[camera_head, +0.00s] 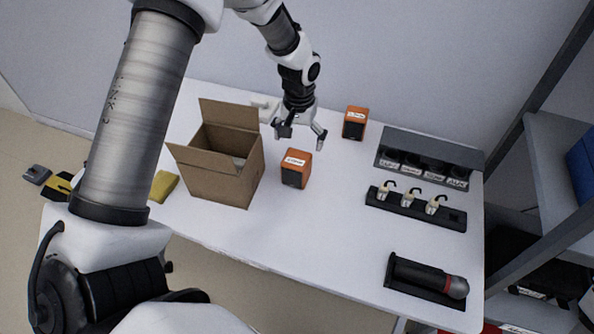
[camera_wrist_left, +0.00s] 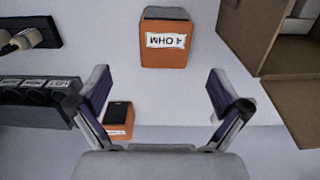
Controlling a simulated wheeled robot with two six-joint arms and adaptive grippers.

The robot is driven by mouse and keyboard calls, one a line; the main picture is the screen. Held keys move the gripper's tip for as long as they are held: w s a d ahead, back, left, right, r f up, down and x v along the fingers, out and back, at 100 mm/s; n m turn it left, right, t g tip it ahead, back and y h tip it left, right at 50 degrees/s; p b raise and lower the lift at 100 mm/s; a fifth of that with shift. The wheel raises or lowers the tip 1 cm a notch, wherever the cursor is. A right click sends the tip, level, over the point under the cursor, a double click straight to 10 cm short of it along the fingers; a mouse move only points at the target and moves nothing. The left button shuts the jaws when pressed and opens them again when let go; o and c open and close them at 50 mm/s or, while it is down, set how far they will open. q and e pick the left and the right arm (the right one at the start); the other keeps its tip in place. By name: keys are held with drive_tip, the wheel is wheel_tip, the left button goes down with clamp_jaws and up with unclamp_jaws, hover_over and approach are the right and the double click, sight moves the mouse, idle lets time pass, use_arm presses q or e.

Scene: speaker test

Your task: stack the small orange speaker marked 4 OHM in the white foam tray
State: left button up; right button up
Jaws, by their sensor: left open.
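The orange speaker marked 4 OHM (camera_head: 294,172) stands upright on the white table, right of the cardboard box. In the left wrist view the 4 OHM speaker (camera_wrist_left: 164,52) shows its label upside down, just beyond the fingertips. My left gripper (camera_head: 300,137) is open and empty, above and behind that speaker; its spread fingers also show in the left wrist view (camera_wrist_left: 158,88). A white insert (camera_head: 239,161), probably the foam tray, lies inside the open box (camera_head: 222,186); the walls hide most of it. My right gripper is not in view.
A second orange speaker (camera_head: 354,125) stands farther back. A dark bin rack (camera_head: 430,147), a black holder with white-bodied hooked parts (camera_head: 455,215) and a black tray with a cylindrical tool (camera_head: 410,281) are at right. Raised box flaps flank its opening. The front middle table is clear.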

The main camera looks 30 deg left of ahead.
sight(297, 166)
use_arm(q)
drive_tip(key=f+b, duration=0.1)
drive_tip(key=f, duration=0.2)
drive_tip(key=shift+w+a+f+b, duration=0.15)
drive_tip(key=shift+w+f+b, duration=0.1)
drive_tip(key=shift+b, duration=0.15)
drive_tip(key=shift+a+f, duration=0.1)
drive_tip(key=shift+f, duration=0.25)
wheel_tip(297, 166, down, 7)
drive_tip(key=shift+s+a+f+p, duration=0.1)
drive_tip(key=shift+s+a+p, duration=0.05)
drive_tip(key=shift+p, duration=0.55)
drive_tip(key=shift+s+r, duration=0.1)
drive_tip(key=shift+r, duration=0.1)
drive_tip(key=shift+c, duration=1.3)
drive_tip(key=c, duration=1.5)
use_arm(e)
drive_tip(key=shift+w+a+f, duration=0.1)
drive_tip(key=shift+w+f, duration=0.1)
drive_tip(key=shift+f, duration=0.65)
use_arm(q)
drive_tip(key=shift+r, duration=0.1)
drive_tip(key=shift+c, duration=0.2)
